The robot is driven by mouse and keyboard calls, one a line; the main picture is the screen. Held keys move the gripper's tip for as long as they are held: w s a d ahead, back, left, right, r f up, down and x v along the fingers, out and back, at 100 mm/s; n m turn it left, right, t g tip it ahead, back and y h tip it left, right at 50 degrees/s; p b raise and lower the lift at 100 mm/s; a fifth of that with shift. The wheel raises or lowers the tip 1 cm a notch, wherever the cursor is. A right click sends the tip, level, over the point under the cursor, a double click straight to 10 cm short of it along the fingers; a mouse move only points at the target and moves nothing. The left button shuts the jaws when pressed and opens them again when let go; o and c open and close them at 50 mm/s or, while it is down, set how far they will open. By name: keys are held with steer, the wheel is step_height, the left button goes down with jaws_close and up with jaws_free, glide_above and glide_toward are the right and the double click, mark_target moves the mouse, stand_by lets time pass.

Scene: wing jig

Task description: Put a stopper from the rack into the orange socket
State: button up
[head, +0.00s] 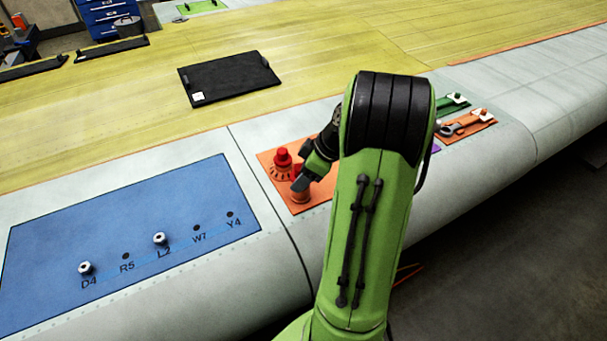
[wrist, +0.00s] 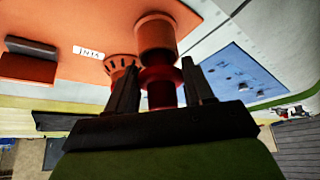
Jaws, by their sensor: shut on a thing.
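My gripper (head: 300,184) is over the orange plate (head: 265,164) in the head view. In the wrist view its fingers (wrist: 160,92) are shut on a red flanged stopper (wrist: 162,96). The orange cylindrical socket (wrist: 155,38) lines up with the stopper there, and it shows under my fingertips in the head view (head: 300,196). The stopper's flange appears at the socket's mouth; I cannot tell how deep it sits. Beside it, a red knob (head: 283,155) stands on a slotted orange base (head: 281,173), also in the wrist view (wrist: 121,64). No rack is clearly identifiable.
A blue panel (head: 130,220) with labelled holes lies left; white knobs stand at D4 (head: 85,268) and L2 (head: 159,239). A black tray (head: 230,78) lies behind. Green (head: 451,105) and orange (head: 478,124) fixtures lie right, partly behind my arm. A labelled tag (wrist: 88,52) is on the plate.

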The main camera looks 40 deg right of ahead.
steer(key=shift+f+b, duration=0.85)
steer(key=o, duration=1.2)
steer(key=p+v, duration=0.4)
steer(key=v, duration=1.2)
